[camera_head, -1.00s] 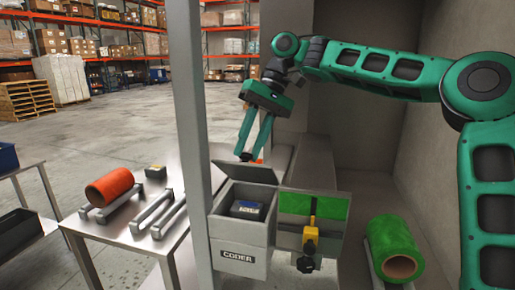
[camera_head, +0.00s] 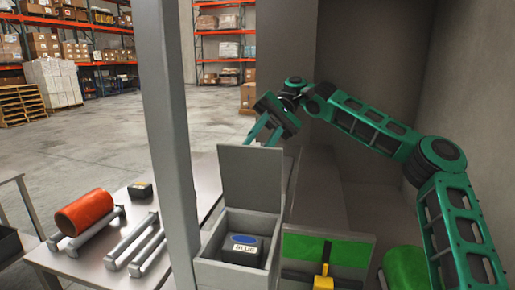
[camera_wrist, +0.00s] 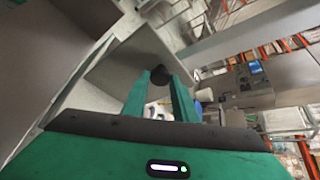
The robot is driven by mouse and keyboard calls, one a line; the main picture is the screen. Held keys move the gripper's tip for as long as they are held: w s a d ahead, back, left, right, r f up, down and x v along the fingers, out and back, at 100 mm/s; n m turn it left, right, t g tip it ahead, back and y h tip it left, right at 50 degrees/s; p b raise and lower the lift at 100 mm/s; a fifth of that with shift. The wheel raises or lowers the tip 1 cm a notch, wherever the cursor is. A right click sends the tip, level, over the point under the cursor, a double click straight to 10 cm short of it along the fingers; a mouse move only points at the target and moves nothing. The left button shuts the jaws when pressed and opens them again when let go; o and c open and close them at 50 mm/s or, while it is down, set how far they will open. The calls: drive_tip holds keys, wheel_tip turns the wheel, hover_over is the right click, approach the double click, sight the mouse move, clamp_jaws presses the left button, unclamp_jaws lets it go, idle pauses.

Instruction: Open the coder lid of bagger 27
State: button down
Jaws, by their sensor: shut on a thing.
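The grey coder box (camera_head: 208,272) stands at the lower centre of the head view. Its lid (camera_head: 250,178) stands upright at the back edge, so the inside shows. A dark cartridge (camera_head: 243,250) with a blue oval and a "BLUE" label sits inside. My gripper (camera_head: 262,132) is at the lid's top, its fingertips hidden behind the lid. In the wrist view the fingers (camera_wrist: 160,82) are shut on a dark round knob (camera_wrist: 159,75) on the grey lid (camera_wrist: 122,66).
A green film panel (camera_head: 345,252) with a yellow clamp (camera_head: 323,282) stands right of the box, beside a green roll (camera_head: 405,268). A grey post (camera_head: 172,130) rises at left. A table beyond it holds an orange roll (camera_head: 84,213), rails and a small dark block (camera_head: 140,190).

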drive_tip(key=shift+w+d+f+g+y, duration=0.2)
drive_tip(key=shift+w+g, duration=0.1)
drive_tip(key=shift+w, duration=0.25)
drive_tip(key=shift+w+d+f+g+y, duration=0.1)
drive_tip(key=shift+w+d+g+y, duration=0.15)
drive_tip(key=shift+w, duration=0.3)
drive_tip(key=shift+a, duration=0.1)
drive_tip(key=c, duration=1.4)
unclamp_jaws()
drive_tip(key=shift+c, duration=0.2)
drive_tip(key=shift+r, duration=0.1)
drive_tip(key=s+a+r, duration=0.8)
drive_tip(key=r, duration=0.2)
drive_tip(key=shift+r, duration=0.4)
drive_tip(key=shift+a+m, duration=0.15)
drive_tip(key=shift+m, duration=0.15)
